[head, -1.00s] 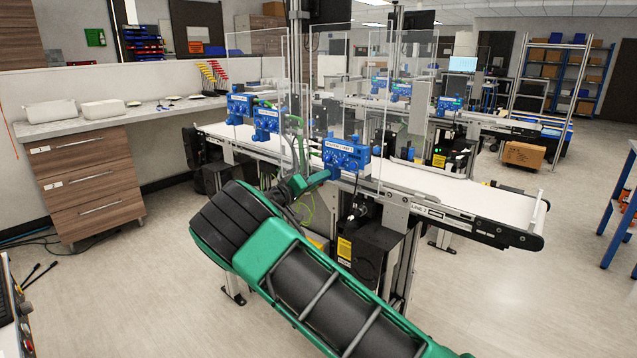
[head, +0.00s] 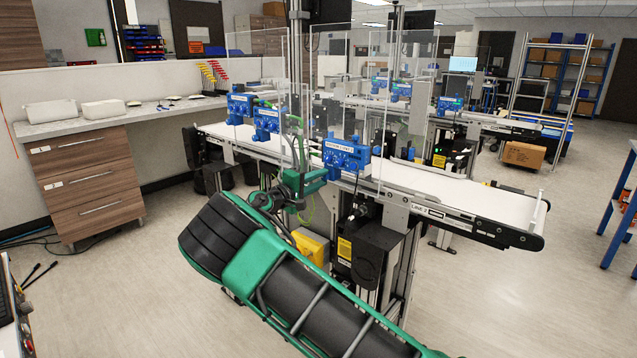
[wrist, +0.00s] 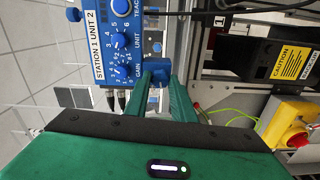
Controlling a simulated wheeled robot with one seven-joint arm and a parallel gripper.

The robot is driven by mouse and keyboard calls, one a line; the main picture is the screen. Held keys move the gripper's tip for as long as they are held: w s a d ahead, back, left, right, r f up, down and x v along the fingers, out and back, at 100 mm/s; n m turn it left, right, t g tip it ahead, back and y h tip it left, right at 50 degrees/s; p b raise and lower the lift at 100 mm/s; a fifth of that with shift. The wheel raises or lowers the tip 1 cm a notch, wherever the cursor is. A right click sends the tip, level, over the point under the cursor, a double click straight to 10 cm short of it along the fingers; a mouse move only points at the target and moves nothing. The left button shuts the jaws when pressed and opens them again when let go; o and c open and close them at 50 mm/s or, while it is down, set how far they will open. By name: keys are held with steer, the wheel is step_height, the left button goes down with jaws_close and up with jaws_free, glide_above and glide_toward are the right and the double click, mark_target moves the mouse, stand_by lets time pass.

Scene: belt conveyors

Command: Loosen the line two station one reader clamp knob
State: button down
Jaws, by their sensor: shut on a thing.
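The blue reader unit (head: 345,153) sits at the near edge of the belt conveyor in the head view. In the wrist view the unit (wrist: 122,45) shows dials and the words "STATION 1 UNIT 2". My gripper (head: 324,174) is at its lower left side. In the wrist view my gripper (wrist: 158,80) has its two green fingers closed on the blue clamp knob (wrist: 157,68) beside the unit. The fingers hide the sides of the knob. The knob cannot be made out in the head view, where my gripper covers that spot.
The white belt conveyor (head: 455,193) runs left to right behind the gripper. Clear guard panels stand around the unit. Cables hang below.

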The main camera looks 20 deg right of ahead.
steer(key=shift+w+a, duration=0.1)
steer(key=shift+a, duration=0.15)
steer(key=c, duration=1.5)
jaws_free()
steer(key=shift+f, duration=0.1)
steer(key=shift+d, duration=0.15)
steer(key=v, duration=1)
steer(key=shift+a, duration=0.35)
